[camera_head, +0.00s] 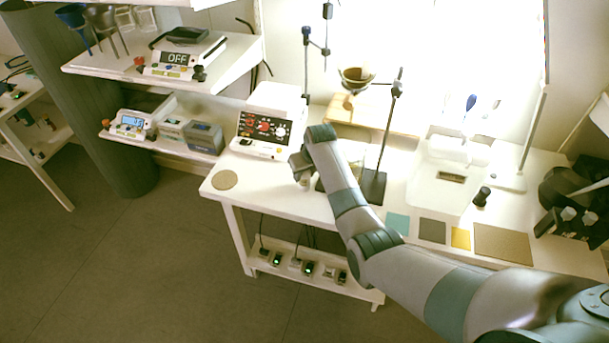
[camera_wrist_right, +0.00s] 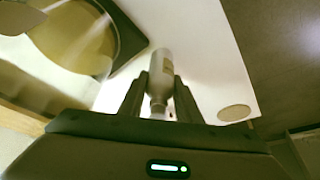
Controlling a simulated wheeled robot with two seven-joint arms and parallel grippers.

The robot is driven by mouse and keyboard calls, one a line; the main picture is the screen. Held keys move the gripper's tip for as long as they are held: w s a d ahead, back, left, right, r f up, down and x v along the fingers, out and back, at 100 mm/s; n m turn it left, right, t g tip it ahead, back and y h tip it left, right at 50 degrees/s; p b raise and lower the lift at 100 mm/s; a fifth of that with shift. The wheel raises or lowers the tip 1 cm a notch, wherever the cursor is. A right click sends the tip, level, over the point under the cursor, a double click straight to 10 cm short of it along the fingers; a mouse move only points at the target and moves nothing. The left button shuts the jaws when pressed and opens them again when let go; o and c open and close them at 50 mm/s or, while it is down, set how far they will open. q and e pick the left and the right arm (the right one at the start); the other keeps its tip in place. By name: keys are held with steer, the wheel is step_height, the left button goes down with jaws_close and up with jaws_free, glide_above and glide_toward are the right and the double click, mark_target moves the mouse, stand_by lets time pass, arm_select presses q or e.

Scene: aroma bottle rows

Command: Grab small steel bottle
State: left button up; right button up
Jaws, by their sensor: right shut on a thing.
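My right gripper (camera_head: 301,172) is over the white table, left of the stand with the funnel. In the head view the bottle (camera_head: 305,182) is mostly hidden by the gripper and arm. I cannot tell whether it touches the table. My left gripper is not in view.
A round tan coaster (camera_head: 224,180) lies on the table's left end, with bare table (camera_head: 262,186) beside it. A white device with knobs (camera_head: 262,133) stands behind. The funnel stand's dark base (camera_head: 373,187) is close right of my arm. Coloured mats (camera_head: 432,231) lie farther right.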

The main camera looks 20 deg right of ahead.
step_height(320, 180, up, 28)
steer(key=b, duration=0.3)
steer(key=shift+b, duration=0.4)
